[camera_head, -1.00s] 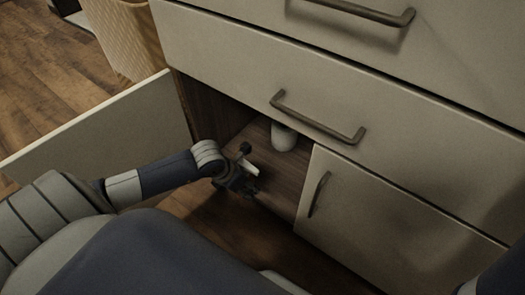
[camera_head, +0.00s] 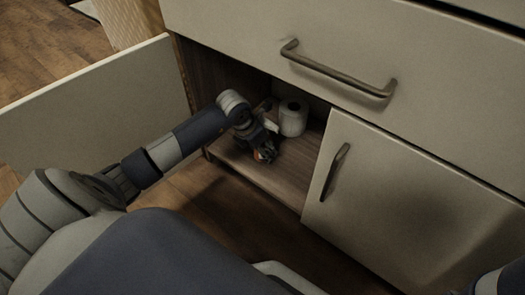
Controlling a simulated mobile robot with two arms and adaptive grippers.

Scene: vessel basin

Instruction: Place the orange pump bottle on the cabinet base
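My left gripper (camera_head: 264,148) reaches into the open cabinet from the left and is low over the cabinet base (camera_head: 287,178), a brown wooden board. It appears shut on the orange pump bottle (camera_head: 259,156). Only a small orange patch and a white part by the fingers show; the gripper hides the rest. I cannot tell whether the bottle touches the base. My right gripper is not in view; only a bit of my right arm shows at the lower right corner.
A white paper roll (camera_head: 293,119) stands on the base just behind and right of the gripper. The open door (camera_head: 105,105) is at left. A closed door (camera_head: 400,195) covers the right side, and a drawer (camera_head: 350,55) is above. Bare board lies in front.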

